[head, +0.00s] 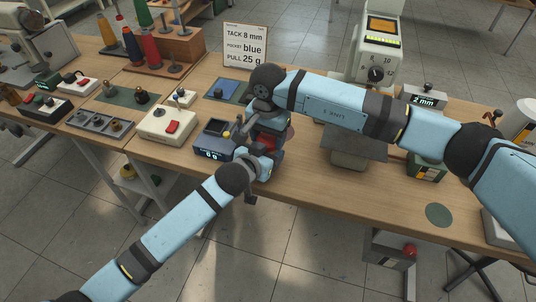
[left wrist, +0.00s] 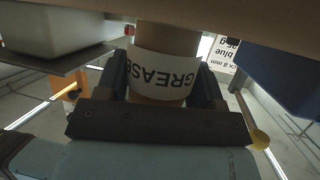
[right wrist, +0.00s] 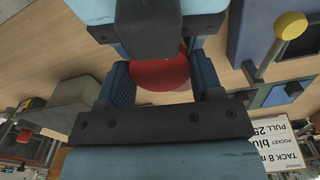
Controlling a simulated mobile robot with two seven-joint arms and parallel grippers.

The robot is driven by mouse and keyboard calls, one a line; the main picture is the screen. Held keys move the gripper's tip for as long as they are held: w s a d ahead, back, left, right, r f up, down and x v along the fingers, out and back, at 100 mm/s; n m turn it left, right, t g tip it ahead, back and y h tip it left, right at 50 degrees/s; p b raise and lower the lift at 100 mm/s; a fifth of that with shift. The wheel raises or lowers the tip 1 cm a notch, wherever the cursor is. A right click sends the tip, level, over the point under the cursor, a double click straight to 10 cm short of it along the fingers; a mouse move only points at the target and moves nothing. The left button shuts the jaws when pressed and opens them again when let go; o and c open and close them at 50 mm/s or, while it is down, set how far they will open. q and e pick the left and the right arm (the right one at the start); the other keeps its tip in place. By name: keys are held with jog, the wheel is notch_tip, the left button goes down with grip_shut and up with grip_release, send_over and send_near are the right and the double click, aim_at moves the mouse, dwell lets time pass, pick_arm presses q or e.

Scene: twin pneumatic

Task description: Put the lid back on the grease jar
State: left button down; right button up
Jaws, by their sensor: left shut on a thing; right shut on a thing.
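The grease jar (left wrist: 165,72) shows in the left wrist view as a tan jar with a white GREASE label, upside down in that picture. My left gripper (head: 260,160) is shut on it. The red lid (right wrist: 160,74) shows in the right wrist view between the fingers of my right gripper (head: 268,138), which is shut on it. In the head view the two grippers are close together, with a bit of red lid (head: 266,142) showing between them. The jar's mouth is hidden, so I cannot tell whether lid and jar touch.
A dark blue device (head: 210,152) with a display and yellow-knobbed lever stands just left of the grippers. A white box with a red switch (head: 166,125) is further left. A grey plate on a pale block (head: 350,150) is to the right. A sign (head: 245,46) stands behind.

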jog(key=shift+m, duration=0.9)
jog(key=o, duration=1)
jog(key=shift+r, duration=2.25)
jog(key=shift+c, duration=0.3)
